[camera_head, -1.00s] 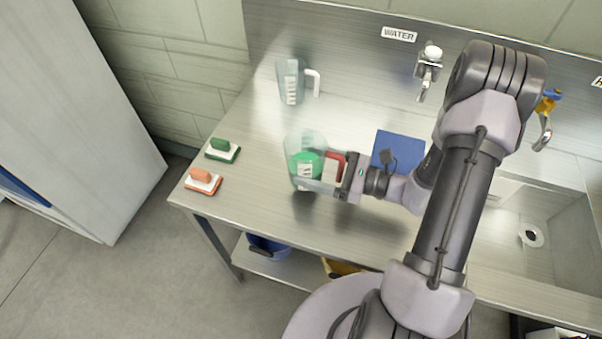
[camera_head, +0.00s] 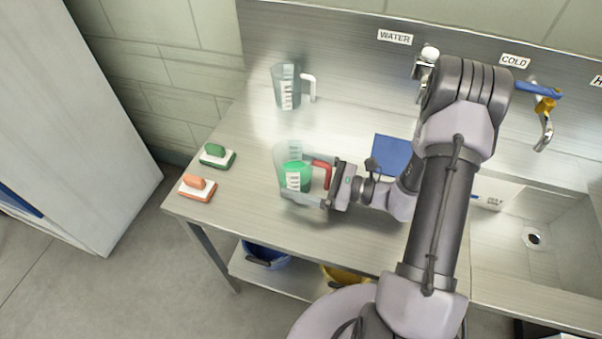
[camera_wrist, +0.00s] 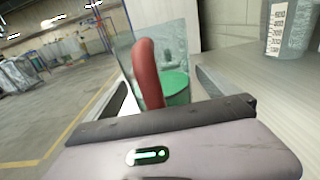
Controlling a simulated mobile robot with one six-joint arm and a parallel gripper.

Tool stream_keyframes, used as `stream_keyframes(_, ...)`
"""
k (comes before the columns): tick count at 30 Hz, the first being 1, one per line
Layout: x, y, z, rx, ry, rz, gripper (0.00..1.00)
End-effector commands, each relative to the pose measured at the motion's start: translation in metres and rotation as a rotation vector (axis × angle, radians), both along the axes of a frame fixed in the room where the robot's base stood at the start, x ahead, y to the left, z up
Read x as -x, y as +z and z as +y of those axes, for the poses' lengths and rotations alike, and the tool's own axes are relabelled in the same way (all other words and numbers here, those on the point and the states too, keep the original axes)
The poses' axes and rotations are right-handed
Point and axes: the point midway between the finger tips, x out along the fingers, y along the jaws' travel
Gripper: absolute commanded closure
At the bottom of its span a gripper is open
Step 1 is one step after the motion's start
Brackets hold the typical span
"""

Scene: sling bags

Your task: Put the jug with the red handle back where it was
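The clear jug with the red handle (camera_head: 291,153) appears to stand upright on the steel counter, left of my gripper, with green liquid in it. Its red handle (camera_head: 322,174) points right, towards my gripper (camera_head: 310,192). In the wrist view the red handle (camera_wrist: 148,75) rises between my two fingers (camera_wrist: 166,98). The fingers are spread, with a clear gap between the handle and the right finger. My gripper is open around the handle. The wrist housing hides the lower part of the handle in that view.
A second clear jug with a white handle (camera_head: 287,88) stands behind. A blue square (camera_head: 394,154) lies behind my wrist. Taps and a sink (camera_head: 510,232) are to the right.

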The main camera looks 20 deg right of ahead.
Motion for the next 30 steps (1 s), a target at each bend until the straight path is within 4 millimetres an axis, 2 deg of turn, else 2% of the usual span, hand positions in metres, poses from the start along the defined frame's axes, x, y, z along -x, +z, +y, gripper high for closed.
stream_keyframes(5, 0.0, 0.003, 0.0, 0.0, 0.0, 0.0, 0.01)
stream_keyframes(8, 0.006, 0.005, -0.01, 0.0, -0.004, 0.0, 0.01)
stream_keyframes(15, 0.043, 0.007, -0.061, 0.0, -0.007, 0.0, 0.01)
stream_keyframes(21, 0.066, 0.006, -0.09, 0.001, -0.002, -0.001, 0.01)
stream_keyframes(30, 0.072, 0.005, -0.097, 0.0, 0.001, 0.0, 0.01)
